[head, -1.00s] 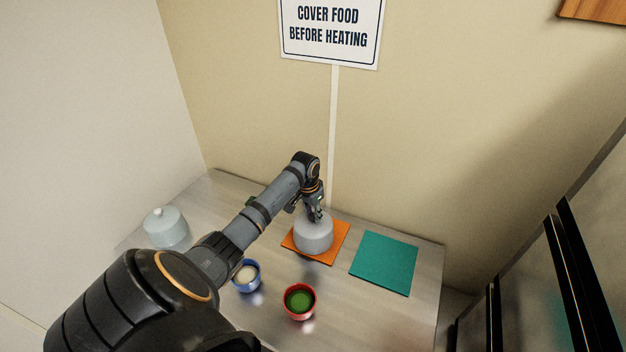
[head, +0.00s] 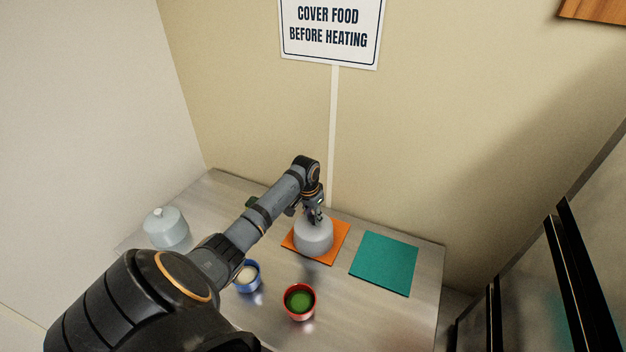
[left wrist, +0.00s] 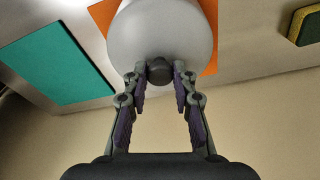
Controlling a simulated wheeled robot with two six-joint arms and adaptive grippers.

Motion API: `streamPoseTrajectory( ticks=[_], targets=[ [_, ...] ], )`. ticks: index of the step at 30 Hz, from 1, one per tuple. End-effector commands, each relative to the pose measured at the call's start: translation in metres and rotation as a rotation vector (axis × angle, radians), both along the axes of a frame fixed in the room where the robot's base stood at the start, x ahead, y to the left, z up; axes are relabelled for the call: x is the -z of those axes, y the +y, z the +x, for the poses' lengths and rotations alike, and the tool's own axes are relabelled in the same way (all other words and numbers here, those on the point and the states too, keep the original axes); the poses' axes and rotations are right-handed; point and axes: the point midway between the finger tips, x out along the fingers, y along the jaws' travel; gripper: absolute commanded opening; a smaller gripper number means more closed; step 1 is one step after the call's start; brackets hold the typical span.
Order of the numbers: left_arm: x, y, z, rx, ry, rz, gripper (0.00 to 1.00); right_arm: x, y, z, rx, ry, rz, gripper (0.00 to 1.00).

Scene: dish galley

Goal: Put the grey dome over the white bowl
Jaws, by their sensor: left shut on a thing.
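The grey dome (head: 313,238) stands upright over the orange mat (head: 331,256). It also shows in the left wrist view (left wrist: 162,30), with its dark knob (left wrist: 159,71) between the fingertips. My left gripper (head: 314,217) is above the dome and shut on that knob; its fingers also show in the left wrist view (left wrist: 160,85). No white bowl shows in either view. The dome hides whatever is beneath it, and I cannot tell whether its rim touches the mat. My right gripper is not in view.
A pale lidded dome (head: 167,229) stands at the left. A blue bowl (head: 247,284) and a red bowl (head: 299,314) stand in front. A teal mat (head: 385,262) lies bare at the right. A green and yellow sponge (left wrist: 307,26) lies near the back.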

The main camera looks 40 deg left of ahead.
Motion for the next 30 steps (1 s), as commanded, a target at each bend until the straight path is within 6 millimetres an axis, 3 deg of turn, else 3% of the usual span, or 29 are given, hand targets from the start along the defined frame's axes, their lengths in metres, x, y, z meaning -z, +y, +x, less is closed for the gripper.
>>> streamPoseTrajectory(
  ticks=[4,5,11,22,30],
  targets=[
    [0.000,0.000,0.000,0.000,-0.001,0.000,0.00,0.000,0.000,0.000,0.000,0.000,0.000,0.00],
    [0.000,0.000,0.000,0.000,-0.001,0.000,0.28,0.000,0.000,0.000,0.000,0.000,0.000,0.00],
    [0.000,0.000,0.000,0.000,-0.001,0.000,0.53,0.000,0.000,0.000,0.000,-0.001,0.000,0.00],
    [-0.008,0.001,0.000,0.001,-0.003,0.001,0.53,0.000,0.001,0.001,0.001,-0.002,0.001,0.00],
    [-0.069,0.001,-0.010,0.001,-0.004,0.004,0.53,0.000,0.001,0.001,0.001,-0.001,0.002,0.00]
  ],
)
